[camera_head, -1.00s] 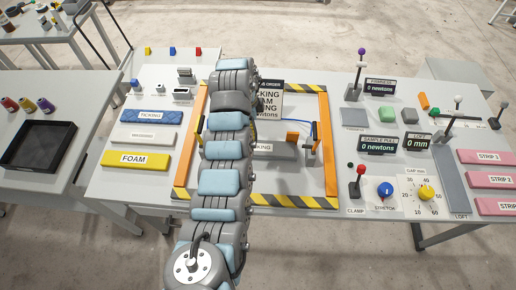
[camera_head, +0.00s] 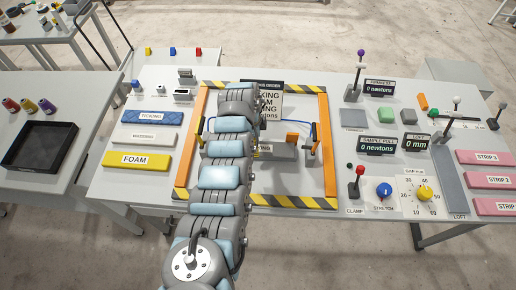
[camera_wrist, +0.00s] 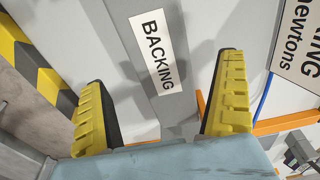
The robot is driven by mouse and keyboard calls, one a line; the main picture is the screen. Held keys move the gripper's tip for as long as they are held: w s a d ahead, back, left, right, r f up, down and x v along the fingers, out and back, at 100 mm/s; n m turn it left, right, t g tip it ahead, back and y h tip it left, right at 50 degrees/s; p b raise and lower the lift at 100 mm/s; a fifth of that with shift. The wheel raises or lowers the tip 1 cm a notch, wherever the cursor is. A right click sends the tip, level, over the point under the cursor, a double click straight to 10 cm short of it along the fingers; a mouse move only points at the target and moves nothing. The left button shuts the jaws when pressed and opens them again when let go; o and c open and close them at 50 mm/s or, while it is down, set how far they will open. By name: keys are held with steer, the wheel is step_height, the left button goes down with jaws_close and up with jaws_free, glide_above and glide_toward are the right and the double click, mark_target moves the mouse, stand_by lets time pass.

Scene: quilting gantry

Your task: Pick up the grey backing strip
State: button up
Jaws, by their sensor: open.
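The grey backing strip (camera_wrist: 157,52), with a white label reading BACKING, fills the middle of the wrist view. In the head view the strip (camera_head: 284,153) lies inside the striped frame, its left part hidden by my arm. My gripper (camera_wrist: 163,72) is open, with its two yellow, dark-padded fingers set apart on either side of the strip's label. The fingers cast shadows on it, and I cannot tell how high they are above it. My arm hides the gripper in the head view.
An orange frame with yellow-black ends (camera_head: 331,150) surrounds the strip. An upright sign (camera_head: 267,103) stands behind. Blue ticking (camera_head: 152,117), a white strip (camera_head: 147,138) and yellow foam (camera_head: 136,161) lie left. A red-knobbed clamp lever (camera_head: 358,182) and dials stand right.

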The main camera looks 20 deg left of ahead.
mark_target(267, 149)
steer(key=shift+d+f+b, duration=0.15)
steer(key=shift+f+b, duration=0.15)
steer(key=shift+f, duration=0.8)
steer(key=shift+d+f+b, duration=0.1)
steer(key=shift+f+b, duration=0.2)
steer(key=shift+f, duration=0.8)
steer(key=shift+w, duration=0.1)
steer(key=c, duration=1.2)
steer(key=shift+o, duration=0.2)
steer(key=shift+r, duration=0.1)
